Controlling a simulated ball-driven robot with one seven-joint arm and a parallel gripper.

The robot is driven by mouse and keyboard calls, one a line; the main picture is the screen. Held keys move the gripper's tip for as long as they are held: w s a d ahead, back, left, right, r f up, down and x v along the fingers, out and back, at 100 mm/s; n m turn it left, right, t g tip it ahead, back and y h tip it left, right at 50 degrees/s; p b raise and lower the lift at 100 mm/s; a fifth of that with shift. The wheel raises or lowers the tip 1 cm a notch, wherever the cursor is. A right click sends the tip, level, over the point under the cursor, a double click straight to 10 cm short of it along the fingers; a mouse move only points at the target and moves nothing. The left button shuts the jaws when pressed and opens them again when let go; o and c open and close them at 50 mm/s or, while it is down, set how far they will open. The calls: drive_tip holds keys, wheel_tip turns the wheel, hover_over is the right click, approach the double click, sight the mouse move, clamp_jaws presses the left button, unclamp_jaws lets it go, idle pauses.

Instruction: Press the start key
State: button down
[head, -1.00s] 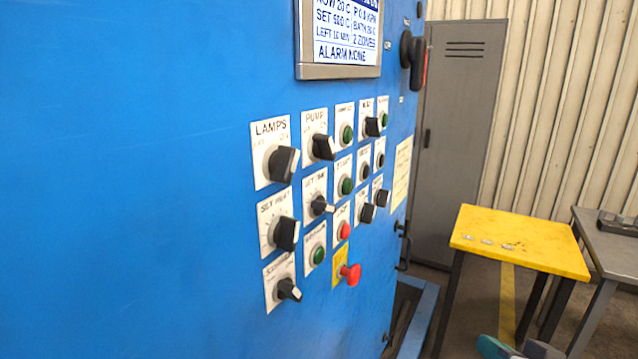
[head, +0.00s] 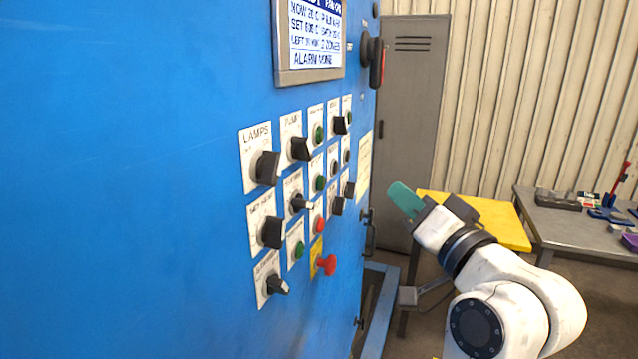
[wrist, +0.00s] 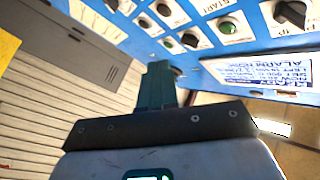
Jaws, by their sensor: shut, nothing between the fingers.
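The start key is a green button (head: 320,183) in the middle row of the blue panel, above a red button (head: 319,226). It is uncovered in the head view. My gripper (head: 398,194) has teal fingers, shut and empty. It is to the right of the controls, apart from the panel, with its fingers pointing up and left. In the wrist view the shut fingers (wrist: 160,72) point towards the controls, seen turned over. I cannot tell for sure which green button there is the start key.
Black knobs, other green buttons and a red mushroom button (head: 326,264) crowd around the key. A display (head: 310,40) is above, and a dark red-edged handle (head: 374,62) stands out at the right edge. A yellow table (head: 505,232) and grey bench (head: 560,232) are behind my arm.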

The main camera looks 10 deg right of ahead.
sight(321, 183)
drive_tip(key=shift+a, duration=0.1)
drive_tip(key=w+a+b, duration=0.1)
drive_tip(key=w+a, duration=0.4)
drive_tip(key=a, duration=0.2)
idle(0.4)
drive_tip(key=shift+w, duration=0.15)
idle(1.8)
drive_tip(key=shift+w+a, duration=0.2)
drive_tip(key=shift+a, duration=0.1)
drive_tip(key=shift+w+a, duration=0.2)
drive_tip(key=shift+a, duration=0.1)
idle(1.0)
drive_tip(key=shift+s+d, duration=0.45)
drive_tip(key=shift+d, duration=0.15)
drive_tip(key=shift+d, duration=0.1)
